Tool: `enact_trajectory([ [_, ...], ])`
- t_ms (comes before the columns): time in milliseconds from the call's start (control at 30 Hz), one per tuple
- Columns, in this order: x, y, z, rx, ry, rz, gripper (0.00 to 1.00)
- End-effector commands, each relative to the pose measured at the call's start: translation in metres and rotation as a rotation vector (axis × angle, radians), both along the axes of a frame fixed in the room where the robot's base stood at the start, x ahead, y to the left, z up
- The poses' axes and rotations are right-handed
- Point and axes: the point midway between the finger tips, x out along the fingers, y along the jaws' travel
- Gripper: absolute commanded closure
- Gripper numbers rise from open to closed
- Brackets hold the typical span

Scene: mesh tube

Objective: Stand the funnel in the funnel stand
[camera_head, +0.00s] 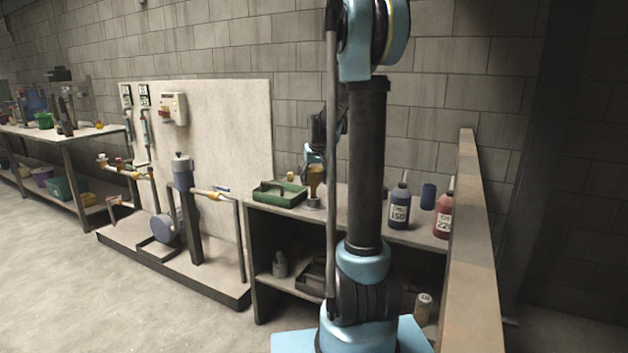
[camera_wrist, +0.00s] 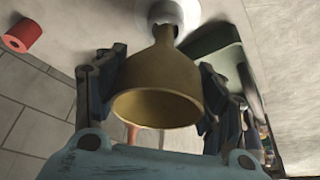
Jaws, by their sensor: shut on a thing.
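The yellow-brown funnel (camera_wrist: 160,88) is between the two fingers of my gripper (camera_wrist: 158,72) in the wrist view. The gripper is shut on it. The wide mouth faces the camera, and the narrow spout points to the top of the picture. The spout end meets a pale round piece (camera_wrist: 172,12), which looks like the funnel stand. I cannot tell whether the spout is inside it or only in front of it. In the head view the funnel (camera_head: 315,176) is upright below my gripper (camera_head: 315,162), directly over the small grey stand (camera_head: 313,202) on the bench.
A green tray (camera_head: 265,199) stands close left of the stand. A dark bottle (camera_head: 399,208), a blue cylinder (camera_head: 428,196) and a red bottle (camera_head: 444,216) stand to the right. A beam-like wall (camera_head: 475,230) bounds the bench at right. A red roll-like piece (camera_wrist: 22,36) shows in the wrist view.

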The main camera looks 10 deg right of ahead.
Motion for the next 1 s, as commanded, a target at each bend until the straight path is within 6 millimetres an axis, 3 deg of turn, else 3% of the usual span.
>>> enact_trajectory([
  [1000,0.0002,0.0,-0.0098,0.0,0.0,0.0,0.61],
])
